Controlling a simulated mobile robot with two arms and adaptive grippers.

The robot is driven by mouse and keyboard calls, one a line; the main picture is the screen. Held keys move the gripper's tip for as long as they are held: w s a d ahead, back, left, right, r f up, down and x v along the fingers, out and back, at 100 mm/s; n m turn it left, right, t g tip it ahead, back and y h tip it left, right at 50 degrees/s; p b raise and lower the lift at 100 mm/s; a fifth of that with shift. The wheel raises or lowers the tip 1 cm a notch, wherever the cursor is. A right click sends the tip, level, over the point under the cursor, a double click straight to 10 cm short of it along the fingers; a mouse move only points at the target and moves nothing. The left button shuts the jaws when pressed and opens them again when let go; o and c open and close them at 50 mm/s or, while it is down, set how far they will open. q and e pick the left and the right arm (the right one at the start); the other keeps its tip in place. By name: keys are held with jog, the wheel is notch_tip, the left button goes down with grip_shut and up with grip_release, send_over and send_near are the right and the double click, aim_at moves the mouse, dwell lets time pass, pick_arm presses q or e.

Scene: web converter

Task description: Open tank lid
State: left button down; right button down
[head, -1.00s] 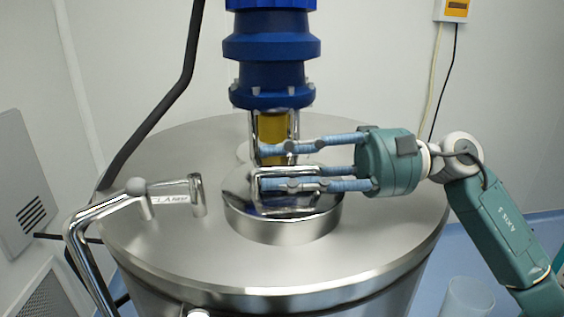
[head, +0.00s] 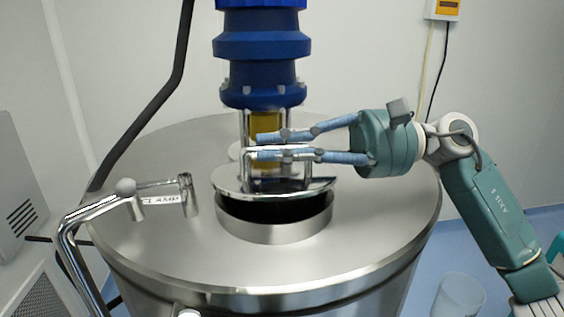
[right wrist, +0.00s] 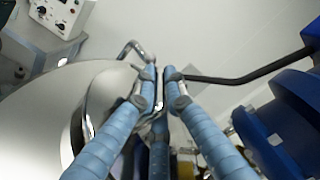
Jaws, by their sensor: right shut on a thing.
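The steel tank (head: 170,230) fills the middle of the head view. Its round lid (head: 235,182) is tilted up at the front, with a dark gap between it and the opening's collar (head: 270,232). My right gripper (head: 262,146) comes in from the right, its blue fingers shut on the lid's bar handle (head: 278,149). In the right wrist view the right gripper's fingertips (right wrist: 159,75) are close together, and the lid's shiny edge (right wrist: 82,115) shows beside them. The fingers hide part of the handle. My left gripper is not in view.
A blue motor column (head: 262,60) with a yellow part (head: 267,125) stands just behind the lid. A bent steel pipe with a labelled clamp (head: 160,192) is at the left. A black hose (head: 150,110) runs behind. A clear container (head: 458,295) stands at the lower right.

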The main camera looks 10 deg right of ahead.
aim_at(275, 170)
jog(key=w+r+m, duration=0.1)
jog(key=r, duration=0.1)
jog(key=w+r+m+p, duration=0.1)
jog(key=m, duration=0.1)
jog(key=shift+w+r, duration=0.3)
jog(key=shift+r, duration=0.05)
jog(key=shift+w+r+m+p, duration=0.45)
jog(key=shift+w+r+m, duration=0.45)
jog(key=shift+w+m, duration=0.25)
